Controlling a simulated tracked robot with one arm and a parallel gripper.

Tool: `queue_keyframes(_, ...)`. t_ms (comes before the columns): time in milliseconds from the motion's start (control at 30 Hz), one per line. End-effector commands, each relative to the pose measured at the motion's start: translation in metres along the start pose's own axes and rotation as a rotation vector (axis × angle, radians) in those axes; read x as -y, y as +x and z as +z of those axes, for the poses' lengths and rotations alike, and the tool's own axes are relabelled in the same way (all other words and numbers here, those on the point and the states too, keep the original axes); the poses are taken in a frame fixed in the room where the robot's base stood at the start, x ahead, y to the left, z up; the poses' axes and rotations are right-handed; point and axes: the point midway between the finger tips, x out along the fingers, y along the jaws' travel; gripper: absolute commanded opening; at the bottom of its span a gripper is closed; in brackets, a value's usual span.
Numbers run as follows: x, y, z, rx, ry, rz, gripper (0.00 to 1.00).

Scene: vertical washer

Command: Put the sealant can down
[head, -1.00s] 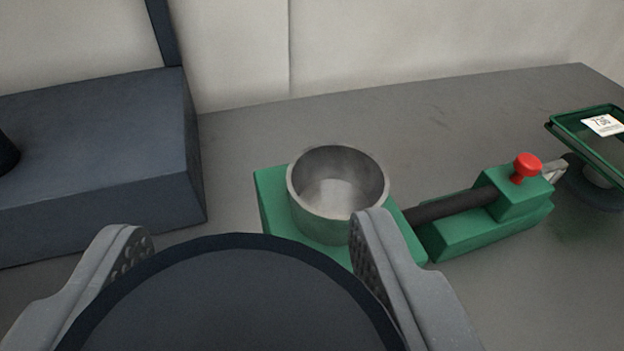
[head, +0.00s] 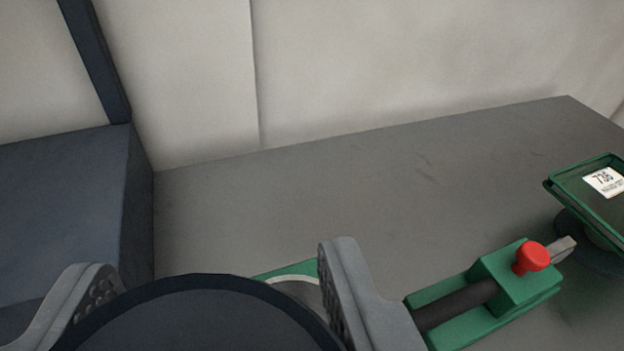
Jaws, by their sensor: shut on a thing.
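The sealant can (head: 200,318) is a dark, round-topped thing at the bottom of the head view, seen from above. My gripper (head: 205,292) is shut on it, with one grey finger on each side. The can and the right finger hide most of a green fixture (head: 290,270) with a metal cup, of which only a bit of pale rim shows. I cannot see the can's underside or whether it touches anything.
A dark blue-grey block (head: 60,210) with a post stands at the left. A green clamp (head: 515,280) with a red knob (head: 532,256) is at the right. The grey table (head: 350,190) is clear behind the fixture.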

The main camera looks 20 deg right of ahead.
Motion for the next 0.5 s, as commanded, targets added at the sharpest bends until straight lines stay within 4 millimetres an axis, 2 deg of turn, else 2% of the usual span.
queue_keyframes(300, -0.019, 0.041, -0.007, 0.004, 0.003, 0.0, 0.17)
queue_keyframes(500, -0.023, 0.05, -0.011, -0.001, 0.001, -0.001, 0.17)
